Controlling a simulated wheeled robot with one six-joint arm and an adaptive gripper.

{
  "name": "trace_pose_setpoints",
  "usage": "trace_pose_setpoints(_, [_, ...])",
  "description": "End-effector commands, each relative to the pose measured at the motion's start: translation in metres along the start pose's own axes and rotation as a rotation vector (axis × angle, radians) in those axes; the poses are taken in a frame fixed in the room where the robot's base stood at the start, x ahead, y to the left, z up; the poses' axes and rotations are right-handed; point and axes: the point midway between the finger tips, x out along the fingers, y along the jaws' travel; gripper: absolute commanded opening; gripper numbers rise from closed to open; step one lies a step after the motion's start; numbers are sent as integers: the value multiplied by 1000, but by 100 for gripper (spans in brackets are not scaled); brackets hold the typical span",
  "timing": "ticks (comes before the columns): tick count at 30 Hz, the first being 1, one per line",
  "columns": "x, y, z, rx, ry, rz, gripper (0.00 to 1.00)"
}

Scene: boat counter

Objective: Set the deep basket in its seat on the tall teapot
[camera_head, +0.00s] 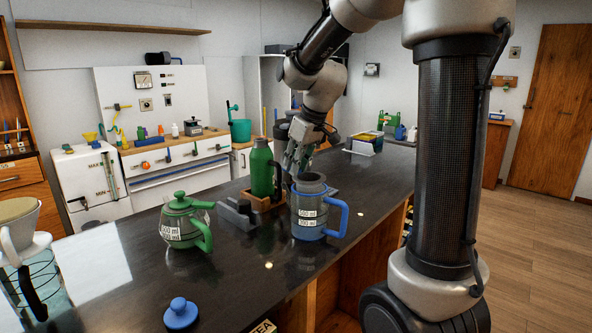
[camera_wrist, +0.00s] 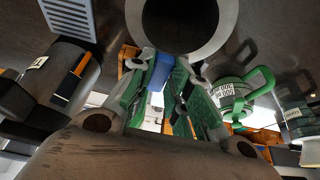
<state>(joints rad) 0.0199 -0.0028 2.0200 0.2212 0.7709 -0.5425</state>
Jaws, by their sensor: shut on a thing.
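The tall teapot (camera_head: 308,234) stands on the dark counter in the head view, grey with white labels and a blue handle on its right. The deep basket (camera_head: 312,187) shows as a grey cylinder with a dark opening at the teapot's top. I cannot tell whether it is fully down in its seat. My gripper (camera_head: 293,171) is beside it at the upper left. In the wrist view my gripper (camera_wrist: 160,84) is shut on a small blue piece beside the round grey rim of the basket (camera_wrist: 232,22). The lower basket is hidden.
A green teapot (camera_head: 182,232) stands to the left, and a blue lid (camera_head: 181,314) lies at the front. A green bottle (camera_head: 262,171) in a wooden tray stands close behind the tall teapot. A glass carafe with a dripper (camera_head: 22,222) is far left. The front middle counter is mostly clear.

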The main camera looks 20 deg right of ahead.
Motion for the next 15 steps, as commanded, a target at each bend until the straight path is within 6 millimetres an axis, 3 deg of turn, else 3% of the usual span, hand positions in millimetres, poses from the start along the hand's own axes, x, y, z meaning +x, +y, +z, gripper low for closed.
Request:
trace_pose_setpoints(3, [15, 0, 7, 2, -2, -1, 0])
trace_pose_setpoints(15, [20, 0, 9, 1, -1, -1, 0])
